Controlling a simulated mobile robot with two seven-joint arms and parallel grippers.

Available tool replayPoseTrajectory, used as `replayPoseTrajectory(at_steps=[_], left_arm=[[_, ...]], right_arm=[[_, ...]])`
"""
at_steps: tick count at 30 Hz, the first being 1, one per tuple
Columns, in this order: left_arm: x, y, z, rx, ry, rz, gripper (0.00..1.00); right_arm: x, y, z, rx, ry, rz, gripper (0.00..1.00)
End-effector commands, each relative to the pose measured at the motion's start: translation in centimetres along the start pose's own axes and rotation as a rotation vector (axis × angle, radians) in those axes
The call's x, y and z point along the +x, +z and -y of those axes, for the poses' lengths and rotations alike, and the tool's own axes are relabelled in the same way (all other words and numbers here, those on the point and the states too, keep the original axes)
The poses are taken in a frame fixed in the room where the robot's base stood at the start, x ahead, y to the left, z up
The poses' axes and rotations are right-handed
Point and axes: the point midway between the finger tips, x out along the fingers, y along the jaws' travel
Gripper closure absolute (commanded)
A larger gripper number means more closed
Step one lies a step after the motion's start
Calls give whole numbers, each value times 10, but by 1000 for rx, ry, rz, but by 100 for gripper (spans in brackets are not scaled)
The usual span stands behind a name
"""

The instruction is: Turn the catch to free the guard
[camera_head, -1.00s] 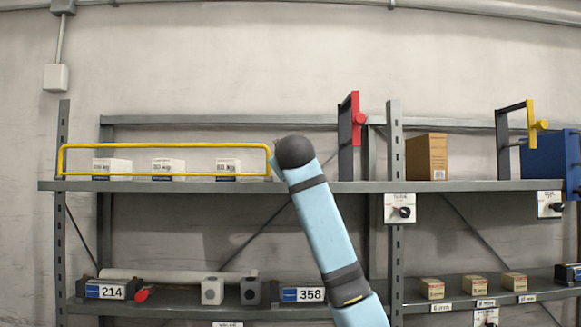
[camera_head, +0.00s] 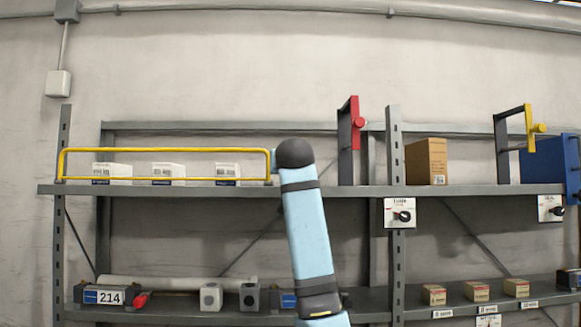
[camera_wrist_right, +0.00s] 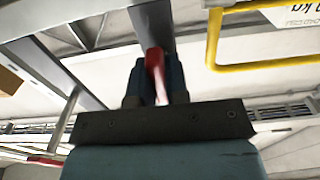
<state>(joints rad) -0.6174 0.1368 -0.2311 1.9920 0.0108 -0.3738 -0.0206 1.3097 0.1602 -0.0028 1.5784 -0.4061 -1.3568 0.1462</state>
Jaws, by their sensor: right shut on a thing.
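The yellow guard (camera_head: 165,150) is a long rail standing along the front of the upper shelf at the left, in front of several white boxes. In the right wrist view, my right gripper (camera_wrist_right: 156,66) is shut on a red lever (camera_wrist_right: 155,88), which looks like the catch. The yellow guard (camera_wrist_right: 213,40) shows just right of the fingers there. How far the catch is turned cannot be seen. My left gripper is in neither view.
On the upper shelf (camera_head: 330,189), a red upright bar (camera_head: 355,122) stands right of my arm, with a brown carton (camera_head: 426,162) beyond it. A box marked 214 (camera_head: 103,296) with a red handle sits on the lower shelf.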

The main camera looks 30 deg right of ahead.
Motion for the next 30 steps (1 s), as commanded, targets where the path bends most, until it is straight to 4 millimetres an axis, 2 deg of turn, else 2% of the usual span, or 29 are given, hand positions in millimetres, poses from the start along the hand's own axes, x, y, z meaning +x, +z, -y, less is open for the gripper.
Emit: replayPoseTrajectory(at_steps=[12, 13, 16, 25, 30], left_arm=[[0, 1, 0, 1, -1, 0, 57], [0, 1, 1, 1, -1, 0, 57], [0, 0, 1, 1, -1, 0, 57], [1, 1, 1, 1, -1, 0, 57], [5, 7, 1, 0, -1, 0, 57]], right_arm=[[0, 3, 1, 8, -1, 6, 100], [0, 3, 1, 8, -2, 6, 83], [0, 3, 1, 8, -1, 5, 60], [-1, 1, 1, 8, -1, 1, 60], [-19, 2, 1, 9, -3, -1, 60]])
